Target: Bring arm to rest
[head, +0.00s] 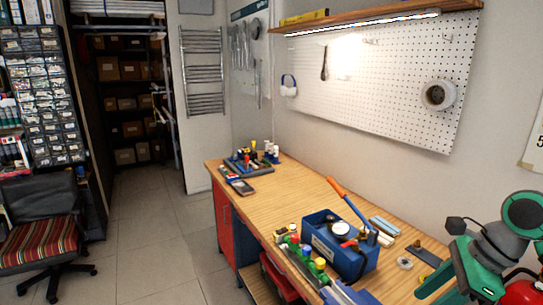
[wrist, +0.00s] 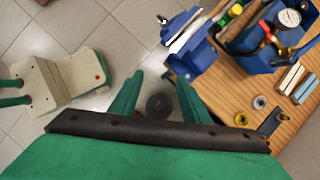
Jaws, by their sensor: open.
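My gripper (wrist: 157,95) shows in the wrist view with its two green fingers spread apart. Nothing is held between them. Floor tiles and a blurred dark round shape show beyond the gap; I cannot tell what the shape is. The fingers point past the edge of the wooden workbench (wrist: 222,98), which lies to their right. In the head view my green and grey arm (head: 487,255) is folded at the lower right, in front of the near end of the workbench (head: 290,188).
A striped chair (head: 40,245) stands left. The floor (head: 160,225) between is clear.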

